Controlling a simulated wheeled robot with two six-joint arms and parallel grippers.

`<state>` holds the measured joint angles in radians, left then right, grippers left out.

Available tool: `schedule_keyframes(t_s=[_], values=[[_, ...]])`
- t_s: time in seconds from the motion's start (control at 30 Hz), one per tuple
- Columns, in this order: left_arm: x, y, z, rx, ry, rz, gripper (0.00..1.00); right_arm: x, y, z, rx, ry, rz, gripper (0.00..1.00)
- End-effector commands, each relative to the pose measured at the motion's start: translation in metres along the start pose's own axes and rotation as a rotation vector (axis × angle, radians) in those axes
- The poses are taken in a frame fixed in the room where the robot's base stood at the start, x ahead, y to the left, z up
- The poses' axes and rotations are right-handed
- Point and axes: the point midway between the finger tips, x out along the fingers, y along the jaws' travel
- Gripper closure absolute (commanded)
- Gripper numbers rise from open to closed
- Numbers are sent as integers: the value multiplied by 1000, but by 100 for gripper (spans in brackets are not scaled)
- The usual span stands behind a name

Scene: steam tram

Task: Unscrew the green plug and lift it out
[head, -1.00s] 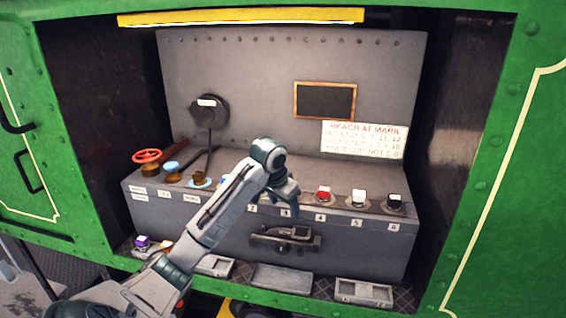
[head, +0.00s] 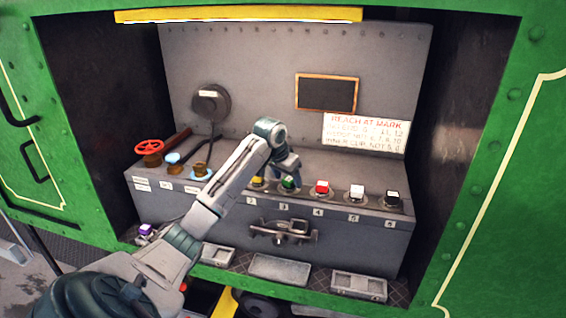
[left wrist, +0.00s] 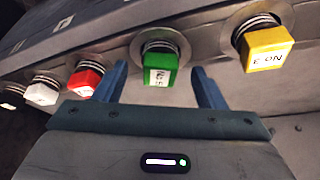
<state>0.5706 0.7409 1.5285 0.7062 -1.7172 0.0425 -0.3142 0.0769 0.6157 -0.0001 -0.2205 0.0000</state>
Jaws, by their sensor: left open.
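The green plug (head: 289,184) sits upright in the row on the grey ledge, between a yellow plug (head: 257,183) and a red plug (head: 321,188). In the left wrist view the green plug (left wrist: 160,72) has a white label and stands on a coiled, threaded-looking neck in a round socket. My left gripper (head: 290,172) is at the green plug, coming from above. In the left wrist view my left gripper (left wrist: 160,80) is open, one blue finger on each side of the plug with visible gaps. My right gripper is not in view.
A white plug (head: 357,193) and a black plug (head: 392,199) continue the row to the right. A red handwheel (head: 149,146) and levers stand at the left. A latch (head: 283,232) is on the front face. Shallow trays (head: 280,270) lie below. A white notice (head: 366,135) is behind.

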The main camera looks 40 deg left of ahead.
Motion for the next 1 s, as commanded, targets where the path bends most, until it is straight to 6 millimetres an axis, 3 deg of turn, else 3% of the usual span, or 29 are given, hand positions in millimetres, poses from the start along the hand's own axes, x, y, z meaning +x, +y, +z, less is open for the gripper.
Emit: schedule_keyframes(t_s=[0.3,0.47,0.8,1.0], values=[[16,0,1,1,0,-1,36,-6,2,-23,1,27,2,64],[16,0,1,1,0,-1,36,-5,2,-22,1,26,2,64],[16,0,0,1,0,-1,97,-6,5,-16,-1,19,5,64],[16,2,0,-115,0,-49,97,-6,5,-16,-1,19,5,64]])
